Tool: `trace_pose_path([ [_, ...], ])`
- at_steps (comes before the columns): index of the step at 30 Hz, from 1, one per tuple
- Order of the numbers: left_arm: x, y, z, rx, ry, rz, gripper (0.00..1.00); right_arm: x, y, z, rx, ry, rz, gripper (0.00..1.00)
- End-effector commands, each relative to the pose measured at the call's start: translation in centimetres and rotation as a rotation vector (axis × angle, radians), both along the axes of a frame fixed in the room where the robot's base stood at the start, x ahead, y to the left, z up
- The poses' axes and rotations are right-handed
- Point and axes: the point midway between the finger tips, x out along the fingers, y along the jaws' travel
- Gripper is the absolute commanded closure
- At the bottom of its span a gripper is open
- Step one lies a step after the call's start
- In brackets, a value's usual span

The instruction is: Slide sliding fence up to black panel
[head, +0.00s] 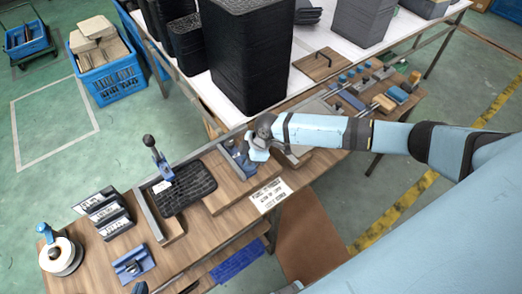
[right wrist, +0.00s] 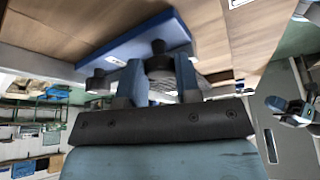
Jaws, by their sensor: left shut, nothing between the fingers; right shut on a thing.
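The black panel (head: 187,190) is a ribbed dark sheet lying on the wooden bench near its middle. The sliding fence (head: 238,161), a blue and grey piece, is to the right of the panel, with bare wood between them. In the right wrist view the fence is a blue plate (right wrist: 150,40) with a black knob (right wrist: 159,62). My right gripper (head: 258,148) is over the fence, and its two fingers (right wrist: 160,82) are shut around the knob. The gripper hides part of the fence in the head view.
A toggle clamp (head: 160,165) with a black ball handle stands at the panel's far-left edge. A printed label (head: 269,195) lies right of the panel. Tall black tray stacks (head: 250,60) stand on the white table behind. A blue stop block (head: 132,264) is at the front left.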

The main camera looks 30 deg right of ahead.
Motion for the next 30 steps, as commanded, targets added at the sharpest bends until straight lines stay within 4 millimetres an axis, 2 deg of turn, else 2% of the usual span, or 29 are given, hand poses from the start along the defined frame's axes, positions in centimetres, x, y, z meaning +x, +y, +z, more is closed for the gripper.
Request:
trace_pose_path([
  [1,0.0,0.1,0.6,0.000,-0.001,0.001,1.00,-0.4,1.9,0.2,0.005,0.004,0.005,1.00],
  [3,0.1,0.2,1.0,0.002,-0.004,0.003,1.00,-0.7,3.9,0.2,0.005,0.004,0.004,1.00],
  [6,0.1,0.4,1.3,0.005,-0.007,0.007,1.00,-1.0,6.3,0.1,0.004,0.002,0.003,1.00],
  [9,0.1,0.5,1.4,0.007,-0.007,0.009,1.00,-1.2,7.9,0.1,0.001,0.002,0.003,1.00],
  [13,0.0,0.6,1.2,0.007,-0.004,0.010,1.00,-1.3,8.7,0.0,-0.001,0.002,0.001,1.00],
  [21,-0.1,0.4,1.0,0.005,0.002,0.008,1.00,-1.4,8.8,-0.1,0.000,0.002,0.001,1.00],
  [22,-0.1,0.4,1.0,0.005,0.002,0.008,1.00,-1.4,8.8,-0.1,0.000,0.002,0.001,0.67],
  [25,-0.1,0.3,1.0,0.004,0.002,0.007,1.00,-1.4,8.8,0.0,0.000,0.002,0.001,0.44],
  [30,-0.1,0.2,1.1,0.004,0.002,0.006,1.00,-1.3,8.8,0.0,0.000,0.001,0.000,0.44],
])
